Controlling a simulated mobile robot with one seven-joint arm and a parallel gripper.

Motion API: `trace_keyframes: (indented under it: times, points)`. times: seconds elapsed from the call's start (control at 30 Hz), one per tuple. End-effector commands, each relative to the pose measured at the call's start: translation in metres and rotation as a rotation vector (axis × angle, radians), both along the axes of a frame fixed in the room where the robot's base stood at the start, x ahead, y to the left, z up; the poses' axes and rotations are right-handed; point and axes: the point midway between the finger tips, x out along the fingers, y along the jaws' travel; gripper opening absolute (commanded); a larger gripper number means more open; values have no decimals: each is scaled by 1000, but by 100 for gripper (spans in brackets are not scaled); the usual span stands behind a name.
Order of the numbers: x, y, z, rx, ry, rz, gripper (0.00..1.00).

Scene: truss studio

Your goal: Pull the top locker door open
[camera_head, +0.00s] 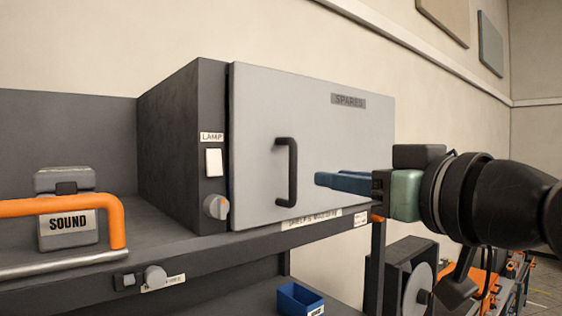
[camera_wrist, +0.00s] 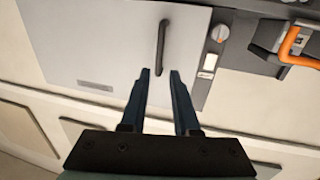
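The top locker is a dark grey box with a light grey door (camera_head: 330,150) labelled SPARES. The door looks closed or nearly so, with a thin dark gap along its left edge. A black vertical bar handle (camera_head: 287,172) is on the door's left part. My gripper (camera_head: 318,179) is in front of the door, to the right of the handle in the head view, with blue fingers pointing left. In the wrist view the fingers (camera_wrist: 159,72) are apart and empty, and the handle (camera_wrist: 162,47) stands just beyond the tips, between their lines. No contact shows.
A white switch (camera_head: 214,162) and a round knob (camera_head: 216,207) sit on the locker's frame left of the door. An orange rail (camera_head: 60,207) and a SOUND box (camera_head: 67,222) are further left. A blue bin (camera_head: 300,299) is below the shelf.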

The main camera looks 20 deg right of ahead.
Motion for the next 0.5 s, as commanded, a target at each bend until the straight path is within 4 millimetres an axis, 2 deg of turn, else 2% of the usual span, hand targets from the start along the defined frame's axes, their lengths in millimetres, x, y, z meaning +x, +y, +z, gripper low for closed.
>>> trace_keyframes:
  times: [0.5]
  points:
    - [97,16,3,2,1,0,30]
